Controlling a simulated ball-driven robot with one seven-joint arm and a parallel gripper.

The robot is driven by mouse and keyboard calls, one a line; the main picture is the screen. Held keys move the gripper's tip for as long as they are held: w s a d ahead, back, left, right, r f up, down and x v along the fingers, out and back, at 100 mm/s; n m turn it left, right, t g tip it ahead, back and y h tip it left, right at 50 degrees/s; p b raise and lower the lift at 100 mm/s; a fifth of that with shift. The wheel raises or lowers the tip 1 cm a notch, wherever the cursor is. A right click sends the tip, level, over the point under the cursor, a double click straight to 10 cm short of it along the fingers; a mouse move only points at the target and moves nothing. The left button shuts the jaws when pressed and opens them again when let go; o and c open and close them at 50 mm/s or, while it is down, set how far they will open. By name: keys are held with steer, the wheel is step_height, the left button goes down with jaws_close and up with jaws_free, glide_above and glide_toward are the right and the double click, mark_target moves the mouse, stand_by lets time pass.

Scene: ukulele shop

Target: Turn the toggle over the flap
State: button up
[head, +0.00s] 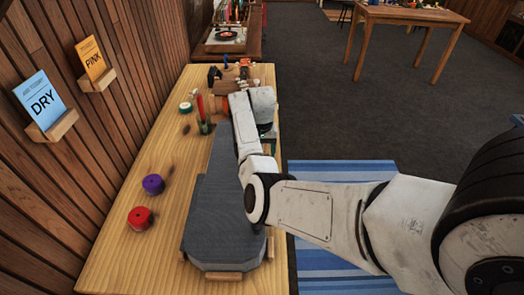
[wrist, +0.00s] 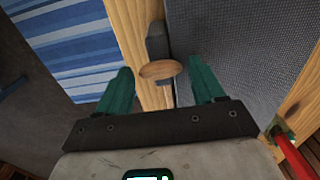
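A wooden oval toggle (wrist: 160,69) shows in the wrist view, its long side lying roughly left to right. It sits at the near end of a dark grey flap (wrist: 156,42) beside the grey ukulele case (wrist: 238,45). My gripper (wrist: 160,66) is open, with its two teal fingers on either side of the toggle. The right finger looks nearer to it; I cannot tell whether either touches. In the head view the case (head: 215,190) lies shut on the wooden bench, and my arm hides the toggle and flap.
The bench (head: 120,255) runs along the wall. Red (head: 140,217) and purple (head: 153,184) round items sit left of the case. A cup with a red stick (head: 203,120) stands near its narrow end. A striped blue rug (head: 330,260) lies on the floor to the right.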

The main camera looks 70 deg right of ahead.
steer(key=shift+o, duration=0.8)
step_height(320, 180, up, 11)
steer(key=b, duration=0.1)
steer(key=shift+f+b, duration=0.15)
steer(key=shift+b, duration=0.15)
